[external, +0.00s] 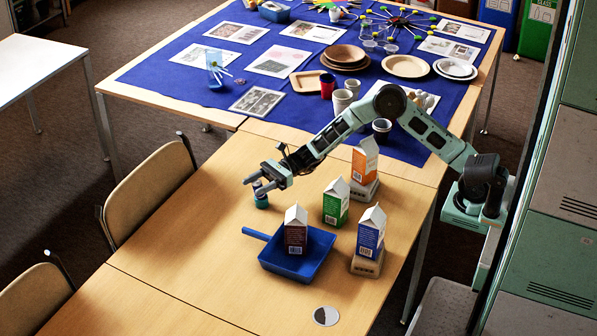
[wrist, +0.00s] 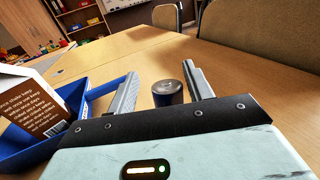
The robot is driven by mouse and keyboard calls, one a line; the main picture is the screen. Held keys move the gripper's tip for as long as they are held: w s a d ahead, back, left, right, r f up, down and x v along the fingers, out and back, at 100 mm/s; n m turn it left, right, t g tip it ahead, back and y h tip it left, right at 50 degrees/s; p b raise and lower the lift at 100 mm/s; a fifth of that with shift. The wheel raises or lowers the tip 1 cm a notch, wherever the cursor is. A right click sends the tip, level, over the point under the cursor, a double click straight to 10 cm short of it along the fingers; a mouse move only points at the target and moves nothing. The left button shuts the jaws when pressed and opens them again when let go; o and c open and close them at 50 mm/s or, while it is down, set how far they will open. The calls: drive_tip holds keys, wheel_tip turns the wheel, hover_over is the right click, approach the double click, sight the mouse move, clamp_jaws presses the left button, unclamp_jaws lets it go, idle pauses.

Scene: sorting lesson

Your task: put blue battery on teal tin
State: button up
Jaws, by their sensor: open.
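In the wrist view a short dark blue cylinder with a grey metal top, which looks like the blue battery (wrist: 168,94), stands upright between the two spread fingers. My gripper (wrist: 163,92) is open around it, with a gap on each side. In the external view my gripper (external: 254,184) is low over the table, at a small teal-blue cylinder, seemingly the teal tin (external: 261,201). The fingers cover part of this spot, and I cannot tell clearly where battery and tin meet. The battery's lower part is hidden in the wrist view.
A blue dustpan (external: 267,259) holding a brown carton (external: 295,236) lies close by. Green (external: 335,205), blue (external: 370,236) and orange (external: 365,163) cartons stand to the right. A grey-white disc (external: 325,316) lies in front. The table left of my gripper is clear.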

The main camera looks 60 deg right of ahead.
drive_tip(key=p+v, duration=0.1)
drive_tip(key=v, duration=1)
drive_tip(key=shift+s+d+f, duration=0.1)
drive_tip(key=shift+s+d, duration=0.05)
drive_tip(key=shift+d, duration=0.2)
